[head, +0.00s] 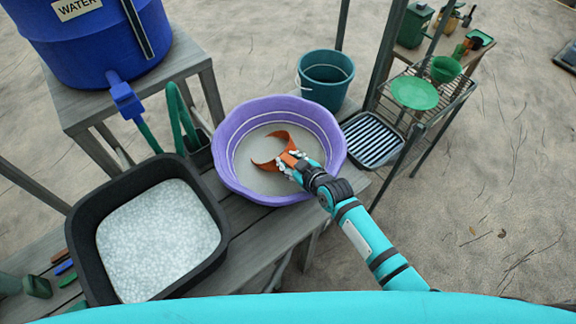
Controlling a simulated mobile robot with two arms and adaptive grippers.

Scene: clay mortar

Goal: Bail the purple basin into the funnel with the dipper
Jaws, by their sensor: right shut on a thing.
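The purple basin (226,150) stands on the wooden bench in the middle of the head view, with a greyish content or floor inside. My right gripper (295,163) reaches in over its right side and is shut on the orange dipper (284,137). The dipper is curved and sits within the basin's outline; how deep it is, I cannot tell. A wide green funnel-like piece (414,93) sits on the wire rack at the right. A smaller green cup-shaped piece (446,69) is behind it; which is the funnel is unclear. My left gripper is not in view.
A black tub (76,232) of whitish grains stands at front left. A blue water barrel (95,45) is behind it. A teal bucket (325,78) and a ribbed tray (372,139) are beyond the basin. Dark posts (388,52) rise near the rack (455,98).

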